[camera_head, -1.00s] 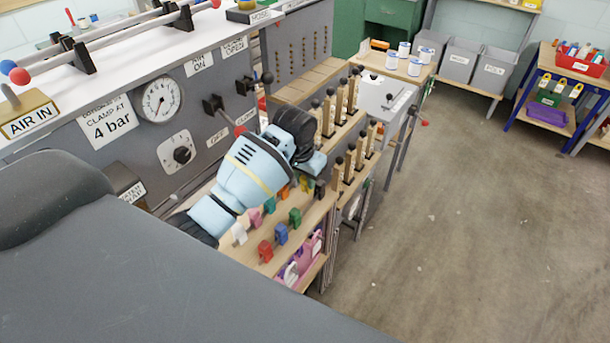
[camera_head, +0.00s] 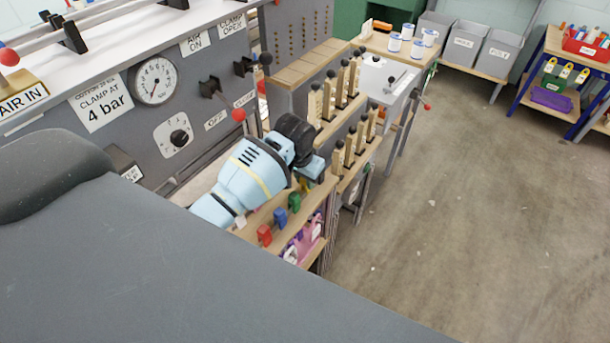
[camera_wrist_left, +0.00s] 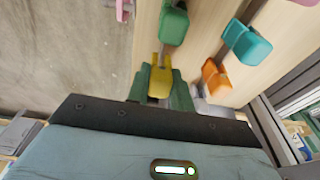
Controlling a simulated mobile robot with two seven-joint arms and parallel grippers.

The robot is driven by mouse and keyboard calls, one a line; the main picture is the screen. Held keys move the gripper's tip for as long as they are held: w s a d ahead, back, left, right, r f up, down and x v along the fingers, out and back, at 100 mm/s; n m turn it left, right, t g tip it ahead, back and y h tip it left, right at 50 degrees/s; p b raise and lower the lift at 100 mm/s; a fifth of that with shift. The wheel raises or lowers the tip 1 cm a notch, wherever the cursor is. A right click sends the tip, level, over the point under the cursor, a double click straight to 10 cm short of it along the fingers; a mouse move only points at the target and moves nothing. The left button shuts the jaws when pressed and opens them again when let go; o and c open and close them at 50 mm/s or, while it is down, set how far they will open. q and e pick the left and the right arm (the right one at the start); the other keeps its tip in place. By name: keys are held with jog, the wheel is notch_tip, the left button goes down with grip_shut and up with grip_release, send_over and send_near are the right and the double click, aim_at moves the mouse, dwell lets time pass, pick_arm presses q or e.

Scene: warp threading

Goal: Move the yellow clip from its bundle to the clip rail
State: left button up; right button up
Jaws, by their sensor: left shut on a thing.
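The yellow clip (camera_wrist_left: 160,82) shows in the left wrist view between the two green fingers of my left gripper (camera_wrist_left: 160,92). The gripper is shut on it, above or beside the wooden board (camera_wrist_left: 205,25). In the head view my left gripper (camera_head: 311,172) is at the board's far end, and a little yellow (camera_head: 304,185) shows just below it. I cannot tell whether the clip is clear of the board. No part is clearly recognisable as the clip rail or as the yellow clip's bundle. My right gripper is not in view.
A green clip (camera_wrist_left: 174,22), a teal clip (camera_wrist_left: 247,42) and an orange clip (camera_wrist_left: 216,80) stand close to the gripper. Red (camera_head: 264,235) and blue (camera_head: 280,217) clips stand nearer on the board. Wooden posts with black knobs (camera_head: 338,158) rise just beyond. Open floor (camera_head: 470,200) lies right.

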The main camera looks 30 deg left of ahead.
pick_arm(q)
jog(key=shift+f, duration=1.15)
dwell(1.9)
jog(key=o, duration=1)
jog(key=shift+s+a+r, duration=0.1)
jog(key=shift+s+r, duration=0.15)
jog(key=shift+r, duration=1.05)
jog(key=shift+s+d+r, duration=0.1)
jog(key=shift+s+r, duration=0.15)
jog(key=shift+r, duration=1)
jog(key=shift+s+a+r, duration=0.1)
jog(key=shift+s+r, duration=0.15)
jog(key=shift+r, duration=1.05)
